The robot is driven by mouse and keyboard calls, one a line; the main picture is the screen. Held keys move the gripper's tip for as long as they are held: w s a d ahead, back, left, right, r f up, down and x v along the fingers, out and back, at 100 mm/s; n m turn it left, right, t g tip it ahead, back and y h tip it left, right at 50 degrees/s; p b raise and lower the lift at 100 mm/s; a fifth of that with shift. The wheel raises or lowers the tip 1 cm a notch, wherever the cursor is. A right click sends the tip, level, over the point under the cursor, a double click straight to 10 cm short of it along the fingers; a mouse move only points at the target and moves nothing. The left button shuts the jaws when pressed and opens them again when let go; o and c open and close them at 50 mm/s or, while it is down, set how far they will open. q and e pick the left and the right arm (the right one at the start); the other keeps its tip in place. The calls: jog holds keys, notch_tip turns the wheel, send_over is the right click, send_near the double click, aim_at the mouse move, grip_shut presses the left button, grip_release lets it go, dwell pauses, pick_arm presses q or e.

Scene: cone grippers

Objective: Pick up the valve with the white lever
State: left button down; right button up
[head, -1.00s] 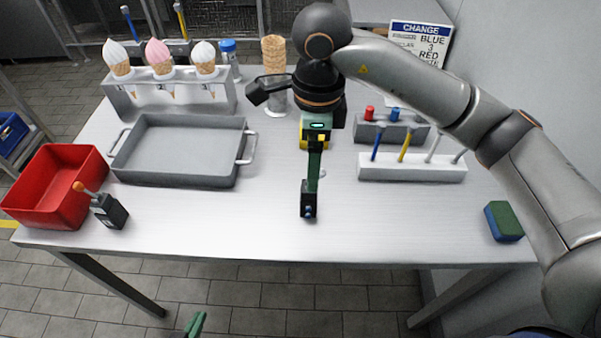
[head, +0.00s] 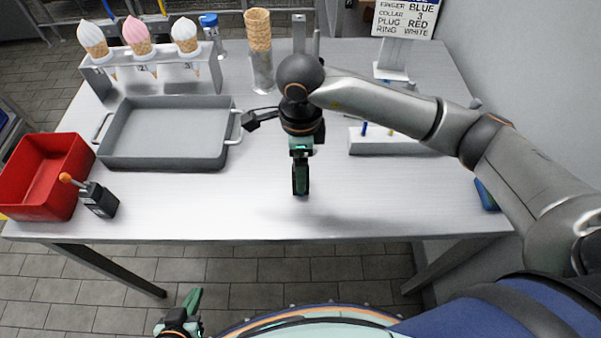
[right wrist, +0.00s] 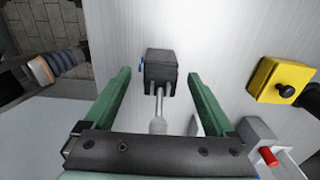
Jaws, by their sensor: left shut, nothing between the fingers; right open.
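In the right wrist view a small black valve (right wrist: 161,70) with a blue part on its left side stands on the table. Its pale grey-white lever (right wrist: 158,108) points down the picture toward my gripper's palm. My right gripper (right wrist: 158,75) is open, with one green finger on each side of the valve and lever; I cannot tell if either touches. In the head view my right gripper (head: 300,188) points down over the table and hides the valve. My left gripper (head: 188,302) is shut and empty, low in the picture, in front of the table.
A black valve with an orange-tipped lever (head: 98,199) stands by the red bin (head: 42,178). A grey tray (head: 168,135) lies behind. In the right wrist view a yellow block with a black knob (right wrist: 278,78) is at right. The table's front (head: 230,215) is clear.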

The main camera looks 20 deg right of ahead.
jog(key=shift+f, duration=0.75)
grip_shut()
